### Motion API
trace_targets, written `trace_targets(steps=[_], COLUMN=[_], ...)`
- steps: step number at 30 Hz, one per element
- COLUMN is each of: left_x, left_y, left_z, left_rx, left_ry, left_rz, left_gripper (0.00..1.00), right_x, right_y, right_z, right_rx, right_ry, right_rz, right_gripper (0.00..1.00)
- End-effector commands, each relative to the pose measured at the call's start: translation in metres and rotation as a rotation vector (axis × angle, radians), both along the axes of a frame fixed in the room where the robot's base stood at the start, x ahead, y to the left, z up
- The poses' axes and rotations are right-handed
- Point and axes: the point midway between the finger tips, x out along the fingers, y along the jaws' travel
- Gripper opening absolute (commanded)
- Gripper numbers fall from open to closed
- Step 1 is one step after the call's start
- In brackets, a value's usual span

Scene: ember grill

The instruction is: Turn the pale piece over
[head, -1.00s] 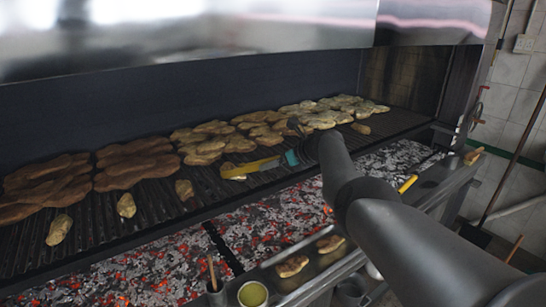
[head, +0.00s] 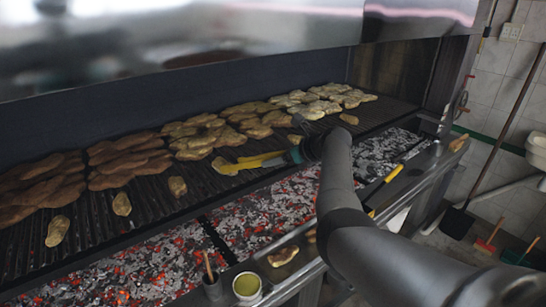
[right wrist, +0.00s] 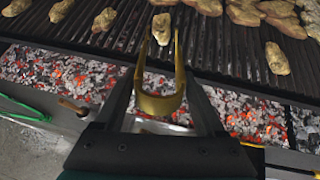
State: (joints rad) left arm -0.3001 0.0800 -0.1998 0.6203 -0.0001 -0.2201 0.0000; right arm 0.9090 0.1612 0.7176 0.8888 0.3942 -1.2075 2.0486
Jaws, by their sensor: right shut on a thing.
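My right gripper (head: 288,157) is shut on yellow tongs (head: 258,160), which reach left over the front of the grill grate. In the right wrist view the tongs (right wrist: 160,104) form a U between my dark fingers, prongs pointing away. A small pale piece (right wrist: 161,28) lies on the grate between the prong tips. I cannot tell whether the tips touch it. In the head view the tongs' tip partly covers this piece (head: 221,166). My left gripper is not in view.
Other small pieces (head: 122,204) lie along the grate's front. Larger browned pieces (head: 128,160) fill the back. Glowing coals (head: 130,265) lie below the grate. A cup (head: 247,288) and more pieces (head: 283,256) sit on the front ledge. A metal hood (head: 180,45) hangs above.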

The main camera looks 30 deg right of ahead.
Motion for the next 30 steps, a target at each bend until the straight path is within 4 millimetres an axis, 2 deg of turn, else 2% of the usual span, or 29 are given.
trace_targets(steps=[5, 21, 30], left_x=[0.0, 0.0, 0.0], left_y=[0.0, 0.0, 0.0], left_z=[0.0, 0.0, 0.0], left_rx=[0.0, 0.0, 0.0], left_ry=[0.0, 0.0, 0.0], left_rz=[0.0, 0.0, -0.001], left_gripper=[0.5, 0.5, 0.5], right_x=[-0.006, -0.046, -0.049], right_y=[-0.003, -0.017, -0.017], right_z=[0.009, 0.067, 0.071], right_rx=[-0.002, -0.002, 0.0], right_ry=[-0.005, -0.003, -0.001], right_rz=[-0.001, -0.001, 0.0], right_gripper=[0.51, 0.51, 0.51])
